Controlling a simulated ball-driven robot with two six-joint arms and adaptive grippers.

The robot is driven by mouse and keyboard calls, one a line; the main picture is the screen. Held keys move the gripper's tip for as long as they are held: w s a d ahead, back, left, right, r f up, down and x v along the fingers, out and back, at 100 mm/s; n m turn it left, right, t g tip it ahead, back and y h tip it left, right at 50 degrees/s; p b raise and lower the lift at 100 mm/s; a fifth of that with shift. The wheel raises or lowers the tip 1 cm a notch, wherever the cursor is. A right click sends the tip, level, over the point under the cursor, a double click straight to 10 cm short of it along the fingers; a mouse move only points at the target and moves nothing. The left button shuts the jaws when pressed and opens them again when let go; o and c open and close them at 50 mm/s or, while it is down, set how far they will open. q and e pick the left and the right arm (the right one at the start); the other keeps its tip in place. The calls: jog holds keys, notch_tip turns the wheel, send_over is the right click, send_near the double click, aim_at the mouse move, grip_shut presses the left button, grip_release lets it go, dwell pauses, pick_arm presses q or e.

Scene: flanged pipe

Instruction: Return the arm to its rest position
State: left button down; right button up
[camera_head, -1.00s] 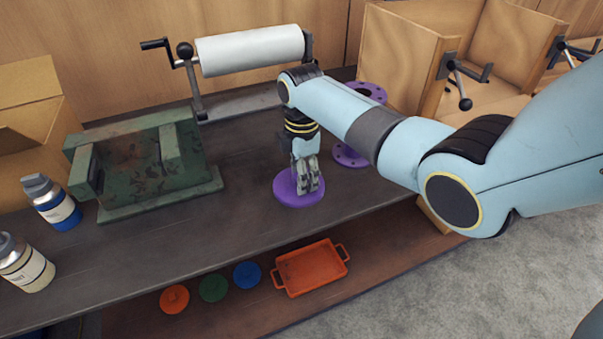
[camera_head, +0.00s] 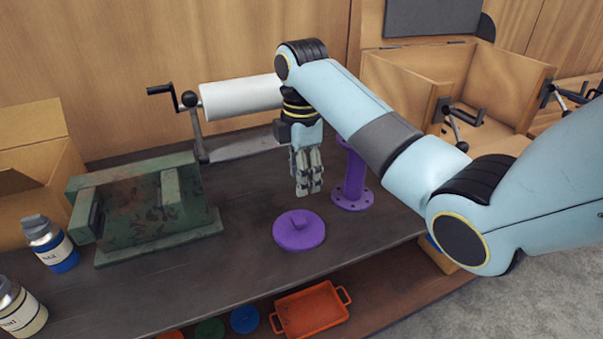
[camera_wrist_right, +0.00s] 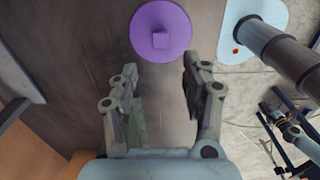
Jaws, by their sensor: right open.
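My right gripper (camera_head: 307,190) is above the dark bench, pointing down, with its fingers empty. In the right wrist view my right gripper (camera_wrist_right: 158,85) has its two fingers spread wide apart with nothing between them. A purple round lid with a small knob (camera_head: 299,230) lies flat on the bench below and in front of the gripper, apart from it. The lid also shows in the right wrist view (camera_wrist_right: 160,32), beyond the fingertips. A purple flanged pipe (camera_head: 354,178) stands upright on the bench just right of the gripper, partly hidden by my right arm. My left gripper is out of view.
A green metal block fixture (camera_head: 140,205) and two bottles (camera_head: 50,243) stand at left. A white roll with a crank (camera_head: 240,98) is behind. Open wooden boxes (camera_head: 470,90) are at the back right. An orange tray (camera_head: 311,312) is on the lower shelf.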

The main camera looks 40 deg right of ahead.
dwell(0.4)
